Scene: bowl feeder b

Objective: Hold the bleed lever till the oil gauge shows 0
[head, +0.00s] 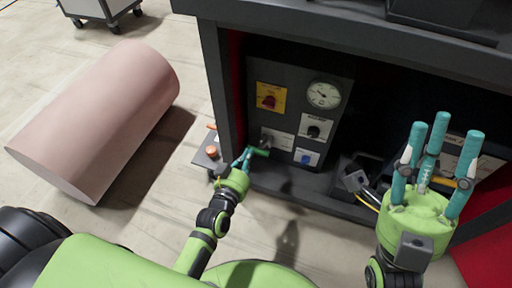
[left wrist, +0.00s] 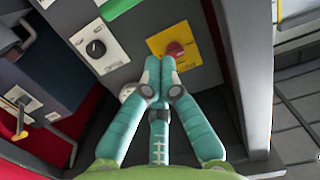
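The control panel carries a round white gauge (head: 324,95), its needle visible but its figures too small to read. A short dark green lever handle (head: 262,152) sticks out at the panel's lower left. My left gripper (head: 247,153) is at the handle's left end, its fingers close to or touching it; I cannot tell which. In the left wrist view my left gripper (left wrist: 166,66) has its teal fingertips drawn together, with no lever visible between them. My right gripper (head: 430,150) is open and empty, fingers pointing up.
The panel has a red knob (head: 269,101) on a yellow plate, a black knob (head: 314,131) and a blue switch (head: 305,159). A small shelf with orange-topped items (head: 211,152) stands left of it. A large pink cylinder (head: 100,115) lies on the floor at left.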

